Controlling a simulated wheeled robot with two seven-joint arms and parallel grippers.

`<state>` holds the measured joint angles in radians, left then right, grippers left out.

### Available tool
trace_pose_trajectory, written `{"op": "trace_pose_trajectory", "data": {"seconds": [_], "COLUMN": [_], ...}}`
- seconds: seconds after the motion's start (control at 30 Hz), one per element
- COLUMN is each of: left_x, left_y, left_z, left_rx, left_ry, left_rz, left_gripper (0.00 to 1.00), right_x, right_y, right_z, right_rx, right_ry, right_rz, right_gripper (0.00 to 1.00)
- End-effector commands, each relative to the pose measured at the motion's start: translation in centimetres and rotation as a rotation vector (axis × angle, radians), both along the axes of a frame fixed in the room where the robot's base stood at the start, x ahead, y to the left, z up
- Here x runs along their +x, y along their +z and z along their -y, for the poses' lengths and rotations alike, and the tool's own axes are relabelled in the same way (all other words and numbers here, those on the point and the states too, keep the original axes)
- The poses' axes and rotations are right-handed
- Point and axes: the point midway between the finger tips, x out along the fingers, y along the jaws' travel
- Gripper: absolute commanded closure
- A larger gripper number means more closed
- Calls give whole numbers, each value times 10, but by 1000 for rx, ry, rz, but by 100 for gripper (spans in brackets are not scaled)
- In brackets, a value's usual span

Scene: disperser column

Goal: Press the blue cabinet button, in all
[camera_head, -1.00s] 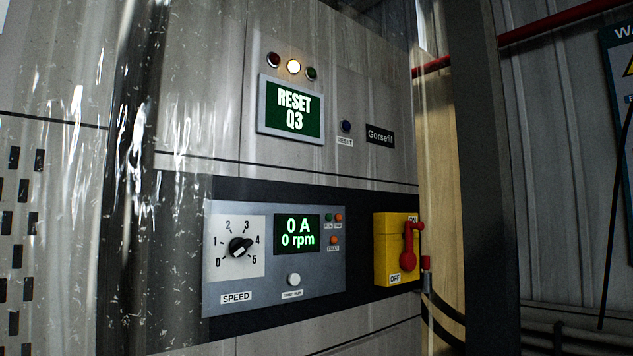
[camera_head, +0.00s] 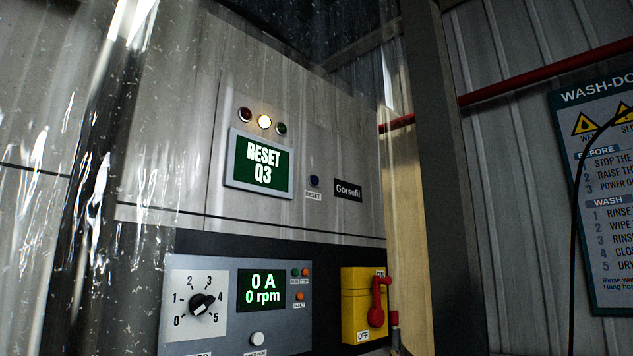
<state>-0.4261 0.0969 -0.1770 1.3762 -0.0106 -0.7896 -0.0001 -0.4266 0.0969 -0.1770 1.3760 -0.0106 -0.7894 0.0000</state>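The blue button (camera_head: 314,181) sits on the upper part of the grey cabinet (camera_head: 340,225), right of the green display (camera_head: 259,165) that reads "RESET Q3". A small label (camera_head: 313,195) is just under the button; it seems to read "RESET". A black "Gorsefil" plate (camera_head: 348,190) is to the button's right. Neither of my grippers shows in the head view. Nothing covers the button.
Above the display are red, lit and green lamps (camera_head: 264,122). Below are a speed dial (camera_head: 202,303), a "0 A 0 rpm" display (camera_head: 262,289) and a yellow switch box (camera_head: 357,304). A clear, streaked curtain (camera_head: 95,190) hangs at left. A dark post (camera_head: 440,180) stands right.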

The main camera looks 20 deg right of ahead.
Motion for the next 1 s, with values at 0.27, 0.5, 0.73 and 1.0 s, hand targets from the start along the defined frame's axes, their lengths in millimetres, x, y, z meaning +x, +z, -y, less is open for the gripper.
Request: {"op": "trace_pose_trajectory", "data": {"seconds": [0.27, 0.5, 0.73, 1.0], "left_x": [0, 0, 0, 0], "left_y": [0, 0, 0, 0], "left_z": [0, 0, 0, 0], "left_rx": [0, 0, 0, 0], "left_ry": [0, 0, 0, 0], "left_rz": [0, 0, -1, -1], "left_gripper": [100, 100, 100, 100], "right_x": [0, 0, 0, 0], "right_y": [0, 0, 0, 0], "right_z": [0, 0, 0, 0], "right_rx": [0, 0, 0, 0], "right_ry": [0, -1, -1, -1], "right_rz": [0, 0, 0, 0], "right_gripper": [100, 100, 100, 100]}}
